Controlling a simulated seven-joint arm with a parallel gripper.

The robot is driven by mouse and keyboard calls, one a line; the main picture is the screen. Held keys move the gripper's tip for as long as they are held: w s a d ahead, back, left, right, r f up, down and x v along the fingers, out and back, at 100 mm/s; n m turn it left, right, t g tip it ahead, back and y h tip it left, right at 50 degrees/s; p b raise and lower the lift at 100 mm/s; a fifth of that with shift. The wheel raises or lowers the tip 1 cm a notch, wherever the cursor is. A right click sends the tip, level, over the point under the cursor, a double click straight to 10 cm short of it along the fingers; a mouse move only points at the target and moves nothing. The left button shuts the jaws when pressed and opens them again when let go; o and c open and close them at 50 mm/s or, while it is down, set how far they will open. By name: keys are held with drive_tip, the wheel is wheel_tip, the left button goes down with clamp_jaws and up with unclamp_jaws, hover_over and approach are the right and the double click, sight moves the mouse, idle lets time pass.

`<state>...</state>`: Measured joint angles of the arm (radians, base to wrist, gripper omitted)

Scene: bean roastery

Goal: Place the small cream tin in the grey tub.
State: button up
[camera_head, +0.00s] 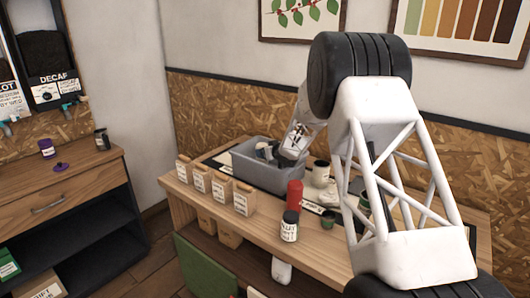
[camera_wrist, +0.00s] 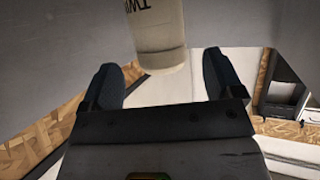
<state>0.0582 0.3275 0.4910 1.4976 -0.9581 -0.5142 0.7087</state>
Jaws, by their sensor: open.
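The grey tub (camera_head: 262,183) stands on the wooden table, towards the back wall. My gripper (camera_head: 272,153) is over the tub's opening, its dark fingers low at the rim. In the wrist view my gripper (camera_wrist: 160,80) is open, with a clear gap between the fingers. A cream tin (camera_wrist: 160,35) with dark lettering shows just beyond the fingertips, against grey surfaces that look like the tub's inside.
Several small labelled wooden boxes (camera_head: 221,186) line the table's left edge. A red cylinder (camera_head: 295,193), a dark-lidded white jar (camera_head: 289,228) and a dark-lidded cream container (camera_head: 321,174) stand right of the tub. A shelf unit (camera_head: 62,200) stands left.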

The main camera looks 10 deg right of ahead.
drive_tip(key=shift+v, duration=0.85)
wheel_tip(320, 180, up, 8)
drive_tip(key=d+m+t+h, duration=0.1)
drive_tip(key=d, duration=0.1)
drive_tip(key=s+d+r+m+g+h, duration=0.15)
drive_tip(key=s+r, duration=0.25)
drive_tip(key=s, duration=0.5)
drive_tip(key=s+d+r+m+g+h, duration=0.15)
drive_tip(key=s+r, duration=0.25)
drive_tip(key=s, duration=0.4)
drive_tip(key=s+r+h, duration=0.2)
drive_tip(key=s+r, duration=0.1)
drive_tip(key=s, duration=0.6)
drive_tip(key=s+a+f+g, duration=0.2)
drive_tip(key=s+g, duration=0.2)
drive_tip(key=s, duration=1.9)
drive_tip(key=s+a+f+g, duration=0.2)
drive_tip(key=s+g, duration=0.2)
drive_tip(key=s, duration=1.9)
drive_tip(key=shift+m+y, duration=0.3)
drive_tip(key=shift+y, duration=0.1)
